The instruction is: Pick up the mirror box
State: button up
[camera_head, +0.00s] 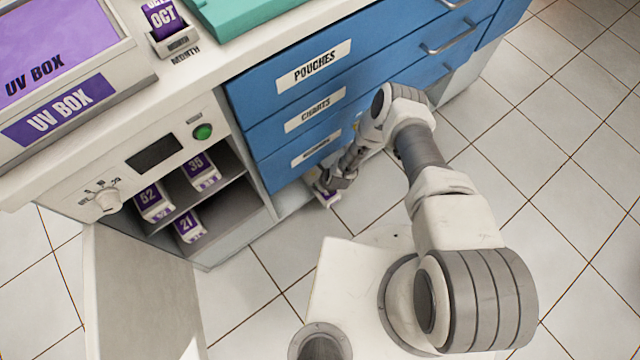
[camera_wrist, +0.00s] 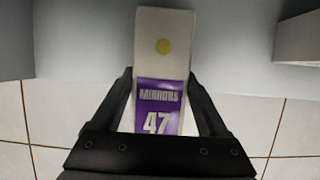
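The mirror box (camera_wrist: 158,97) is a small white box with a purple label reading MIRRORS 47 and a yellow dot on its white part. In the head view the box (camera_head: 327,197) is small and low, at the foot of the blue drawers, partly hidden by my gripper (camera_head: 335,183). In the wrist view my gripper (camera_wrist: 161,78) has one dark finger on each side of the box, with the fingertips close against its edges. I cannot tell whether they grip it, or whether the box touches the floor.
Blue drawers (camera_head: 290,108) rise close beside my gripper. Left of them, open shelves (camera_head: 228,205) hold several purple-labelled boxes. A UV box (camera_head: 70,60) and a month block (camera_head: 172,38) stand on the counter. The tiled floor (camera_head: 560,130) is clear to the right.

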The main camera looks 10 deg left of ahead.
grip_shut()
jog(key=shift+w+r, duration=0.15)
jog(key=shift+r, duration=0.15)
